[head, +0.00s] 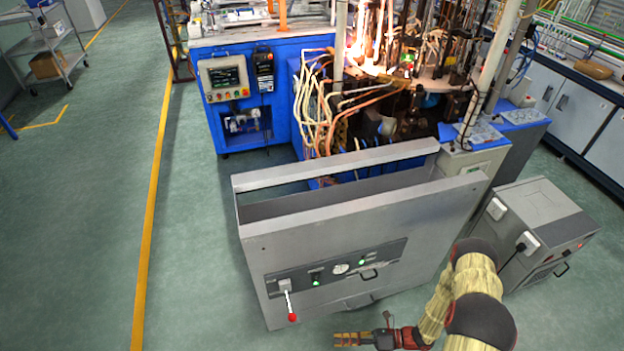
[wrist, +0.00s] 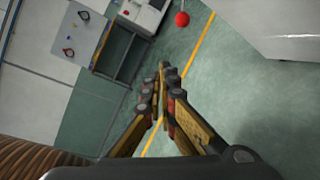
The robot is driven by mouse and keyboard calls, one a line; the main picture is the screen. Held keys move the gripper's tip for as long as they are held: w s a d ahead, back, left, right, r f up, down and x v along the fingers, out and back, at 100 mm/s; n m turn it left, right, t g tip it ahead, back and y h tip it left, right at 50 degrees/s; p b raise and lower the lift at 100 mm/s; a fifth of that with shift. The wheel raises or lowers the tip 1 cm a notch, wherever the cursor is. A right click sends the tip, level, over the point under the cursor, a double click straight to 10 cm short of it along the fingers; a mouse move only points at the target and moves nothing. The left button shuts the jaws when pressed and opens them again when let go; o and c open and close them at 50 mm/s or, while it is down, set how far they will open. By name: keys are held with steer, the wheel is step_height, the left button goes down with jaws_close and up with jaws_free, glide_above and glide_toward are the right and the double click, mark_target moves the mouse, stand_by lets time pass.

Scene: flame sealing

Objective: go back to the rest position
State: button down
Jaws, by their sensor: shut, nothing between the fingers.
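My gripper (head: 352,339) is low in front of the grey machine cabinet, near the bottom edge of the head view. Its fingers point left and hold nothing. In the wrist view the two fingers of my gripper (wrist: 163,70) meet at their tips, with green floor behind them. My arm comes in from the lower right in a yellowish sleeve. The grey cabinet (head: 360,225) stands beyond the gripper, with a panel on its front. A lever with a red knob (head: 292,317) hangs from that front, left of the gripper. The red knob also shows in the wrist view (wrist: 182,19).
A grey box unit (head: 540,215) stands right of my arm. Behind the cabinet is a blue machine (head: 290,85) with hoses and bright flames. A cart (head: 45,50) is at the far left. The green floor (head: 80,230) on the left is clear, crossed by a yellow line (head: 150,200).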

steer(key=s+d+r+n+g+h, duration=0.15)
steer(key=d+r+n+h, duration=0.25)
steer(key=r+n, duration=0.55)
steer(key=d+r+n+g+h, duration=0.2)
steer(key=d+r+n+h, duration=0.3)
steer(key=r, duration=0.8)
steer(key=s+d+r+n+g+h, duration=0.1)
steer(key=d+r+n+h, duration=0.15)
steer(key=r+n, duration=0.75)
steer(key=s+a+r+n+t+h, duration=0.1)
steer(key=s+r+t, duration=0.1)
steer(key=r, duration=0.6)
steer(key=s+r+n+t+h, duration=0.1)
steer(key=r+t, duration=0.3)
steer(key=r, duration=0.5)
steer(key=s+a+r+n+t+h, duration=0.1)
steer(key=s+r+n+t+h, duration=0.1)
steer(key=r, duration=0.7)
steer(key=shift+s+a+r+n+t+h, duration=0.25)
steer(key=shift+s+a+n+t+h, duration=0.1)
steer(key=shift+n+t, duration=0.35)
